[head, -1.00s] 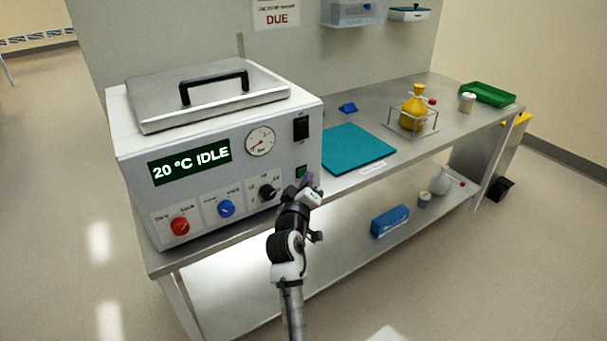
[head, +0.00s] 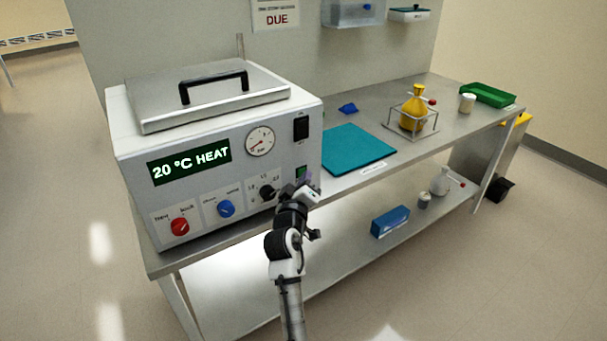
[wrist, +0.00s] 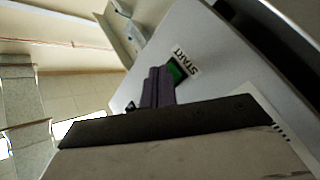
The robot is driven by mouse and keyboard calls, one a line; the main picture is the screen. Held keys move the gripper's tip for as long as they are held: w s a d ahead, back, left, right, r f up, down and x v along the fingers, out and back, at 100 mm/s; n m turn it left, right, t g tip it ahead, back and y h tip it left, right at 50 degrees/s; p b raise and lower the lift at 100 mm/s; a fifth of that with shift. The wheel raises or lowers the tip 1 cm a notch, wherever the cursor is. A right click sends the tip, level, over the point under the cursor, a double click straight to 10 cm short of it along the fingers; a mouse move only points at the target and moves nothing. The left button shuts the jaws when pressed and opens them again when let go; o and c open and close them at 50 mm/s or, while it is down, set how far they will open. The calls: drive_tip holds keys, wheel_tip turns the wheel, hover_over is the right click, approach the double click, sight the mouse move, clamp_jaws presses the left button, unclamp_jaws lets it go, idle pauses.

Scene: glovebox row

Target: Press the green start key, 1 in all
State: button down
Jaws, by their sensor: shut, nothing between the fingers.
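The green start key (head: 301,172) sits at the lower right of the white machine's front panel, partly hidden by my gripper in the head view. In the wrist view the green key (wrist: 174,71) shows beside a START label. My gripper (head: 303,184) is shut and empty, its purple fingertips (wrist: 158,88) at the key; they look to be touching it or very close. The machine's display (head: 190,162) reads "20 °C HEAT".
The panel has a red knob (head: 180,227), a blue knob (head: 226,208), a black knob (head: 267,192), a gauge (head: 260,142) and a black rocker switch (head: 301,128). A teal mat (head: 358,148) and a yellow flask (head: 413,112) in a wire stand are on the bench to the right.

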drive_tip(key=shift+s, duration=0.1)
idle(0.3)
drive_tip(key=shift+s+d+p, duration=0.35)
drive_tip(key=shift+s+d, duration=0.1)
drive_tip(key=shift+s, duration=0.15)
drive_tip(key=s+d+p, duration=0.1)
drive_tip(key=s, duration=0.1)
drive_tip(key=s+d+p, duration=0.1)
drive_tip(key=s+d, duration=0.1)
idle(0.4)
idle(0.4)
